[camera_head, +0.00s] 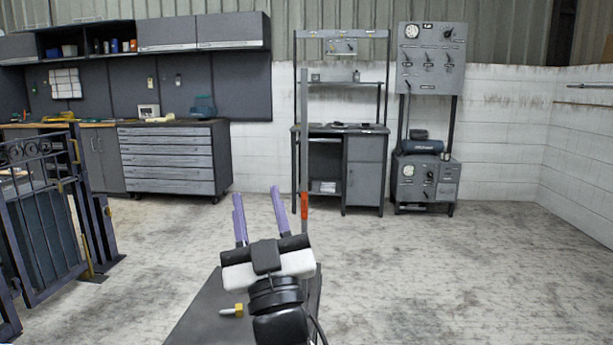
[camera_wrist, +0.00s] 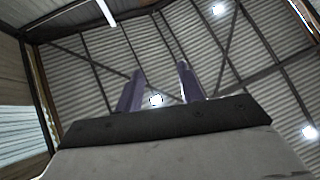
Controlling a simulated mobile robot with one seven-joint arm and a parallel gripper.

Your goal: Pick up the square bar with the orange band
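The square bar (camera_head: 304,130) is a long, thin grey bar with an orange band (camera_head: 304,205) low on it. It stands upright just right of my gripper in the head view; its lower end is hidden behind my gripper. My gripper (camera_head: 256,193) has two purple fingers, spread apart and pointing up, with nothing between them. The bar is outside the fingers, to the right of the right one. In the wrist view, my gripper (camera_wrist: 158,80) points at the roof, and the bar does not show.
A dark metal gate (camera_head: 45,215) stands at the left. A workbench (camera_head: 170,160) and grey equipment stands (camera_head: 365,165) line the back wall. The right floor is clear.

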